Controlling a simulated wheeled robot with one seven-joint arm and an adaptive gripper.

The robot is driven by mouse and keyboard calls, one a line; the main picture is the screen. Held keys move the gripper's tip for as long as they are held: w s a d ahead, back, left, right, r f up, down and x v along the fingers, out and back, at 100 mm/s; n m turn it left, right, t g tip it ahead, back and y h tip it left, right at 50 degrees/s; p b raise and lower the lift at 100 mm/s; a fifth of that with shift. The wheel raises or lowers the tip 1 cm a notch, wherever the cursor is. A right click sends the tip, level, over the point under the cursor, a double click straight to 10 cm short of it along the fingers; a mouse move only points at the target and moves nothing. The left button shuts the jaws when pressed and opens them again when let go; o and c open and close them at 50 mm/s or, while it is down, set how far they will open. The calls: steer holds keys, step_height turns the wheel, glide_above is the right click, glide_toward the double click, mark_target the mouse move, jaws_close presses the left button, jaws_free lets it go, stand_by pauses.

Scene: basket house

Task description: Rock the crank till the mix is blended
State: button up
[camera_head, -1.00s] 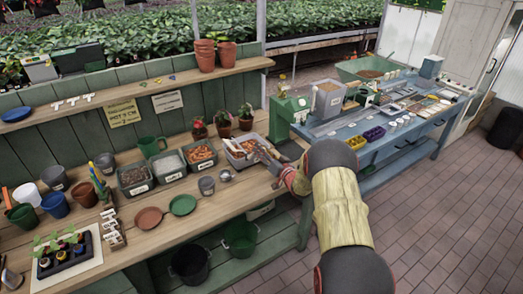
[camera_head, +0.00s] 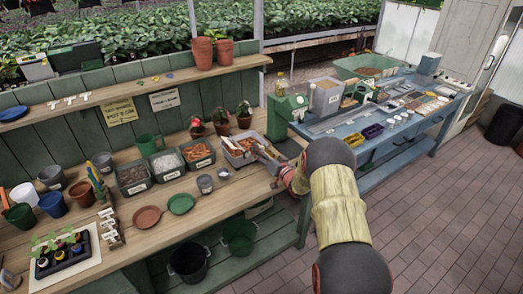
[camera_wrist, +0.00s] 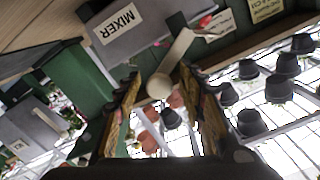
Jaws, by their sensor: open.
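The mixer (camera_wrist: 125,28) is a grey box with a MIXER label in the wrist view. In the head view it seems to be the grey tub (camera_head: 232,156) with mix inside, on the wooden bench beside my gripper (camera_head: 268,158). A pale crank arm (camera_wrist: 179,49) comes from the box and ends in a round knob (camera_wrist: 158,87). My gripper (camera_wrist: 165,95) is open, its fingers on either side of the knob in the wrist view. I cannot tell whether they touch it. In the head view my arm and gripper partly hide the crank.
A green box (camera_head: 286,116) stands to the right of the mixer. Tubs of material (camera_head: 165,164) and potted plants (camera_head: 221,121) stand to its left and behind. The blue bench (camera_head: 350,140) extends right.

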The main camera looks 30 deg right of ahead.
steer(key=s, duration=1.2)
steer(key=shift+d, duration=0.25)
steer(key=shift+c, duration=0.2)
